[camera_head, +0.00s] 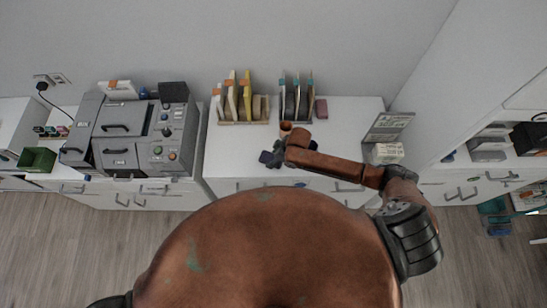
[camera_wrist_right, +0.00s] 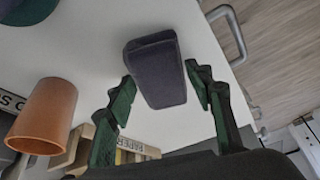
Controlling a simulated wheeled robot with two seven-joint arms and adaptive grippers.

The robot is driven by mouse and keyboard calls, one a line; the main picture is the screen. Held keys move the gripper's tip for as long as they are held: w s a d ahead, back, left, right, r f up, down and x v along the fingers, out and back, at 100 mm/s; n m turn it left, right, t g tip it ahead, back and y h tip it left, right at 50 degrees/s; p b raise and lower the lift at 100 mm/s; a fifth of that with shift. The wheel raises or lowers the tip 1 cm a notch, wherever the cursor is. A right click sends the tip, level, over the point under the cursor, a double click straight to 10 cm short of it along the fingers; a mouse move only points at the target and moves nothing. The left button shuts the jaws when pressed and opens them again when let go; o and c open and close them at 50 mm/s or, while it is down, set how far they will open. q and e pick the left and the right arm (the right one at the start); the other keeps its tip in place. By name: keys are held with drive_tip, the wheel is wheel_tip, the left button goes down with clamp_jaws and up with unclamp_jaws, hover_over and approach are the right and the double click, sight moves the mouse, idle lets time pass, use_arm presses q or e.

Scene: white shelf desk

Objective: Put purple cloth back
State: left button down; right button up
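In the right wrist view, a dark purple-grey block-like bundle (camera_wrist_right: 157,75), which I take for the purple cloth, lies between the two green-black fingers of my right gripper (camera_wrist_right: 160,75). The fingertips are spread and come up to its two sides. Whether they press on it is unclear. In the head view my right gripper (camera_head: 275,156) is over the front part of the white desk, with a small dark shape (camera_head: 266,157) at its tips. My left gripper does not show.
An orange cup (camera_wrist_right: 43,117) stands beside the gripper; it also shows in the head view (camera_head: 285,128). File racks (camera_head: 240,112) and a maroon block (camera_head: 321,108) stand along the back. Grey machines (camera_head: 130,135) are at left. The desk's left-front surface (camera_head: 228,160) is clear.

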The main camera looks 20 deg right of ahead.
drive_tip(key=o, duration=0.3)
drive_tip(key=v, duration=1.2)
drive_tip(key=shift+r+p, duration=0.15)
drive_tip(key=shift+p, duration=0.25)
